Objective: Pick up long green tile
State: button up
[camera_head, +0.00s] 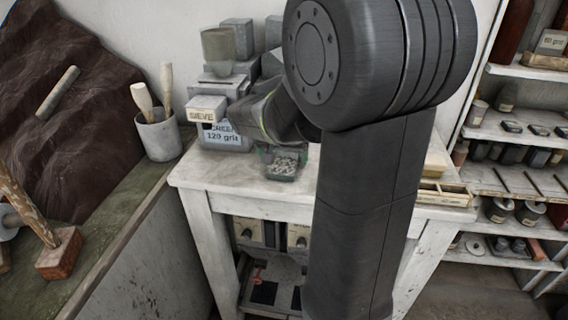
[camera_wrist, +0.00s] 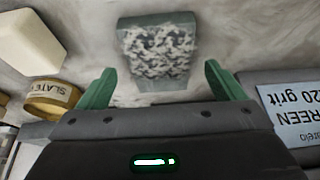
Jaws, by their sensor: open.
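A grey-green, roughly rectangular piece with a speckled grey-and-white face lies on the white tabletop; in the wrist view this piece (camera_wrist: 158,52) is just beyond and between the fingertips. It also shows in the head view as a small speckled piece (camera_head: 284,166) near the table's middle. I cannot tell for sure that it is the long green tile; no other green tile is plain to see. In the head view my arm hides most of the gripper.
A box labelled "120 grit" (camera_head: 225,136) stands left of the speckled piece. In the wrist view a "SLATE" tub (camera_wrist: 52,99) and a pale block (camera_wrist: 28,42) are at left. A wooden tray (camera_head: 445,194) lies at the table's right. A pot of tools (camera_head: 158,137) stands left.

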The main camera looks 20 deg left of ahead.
aim_at(284, 163)
jog(key=shift+x, duration=0.9)
jog(key=shift+r, duration=0.1)
jog(key=c, duration=1.4)
jog(key=shift+o, duration=0.2)
notch_tip(284, 163, up, 10)
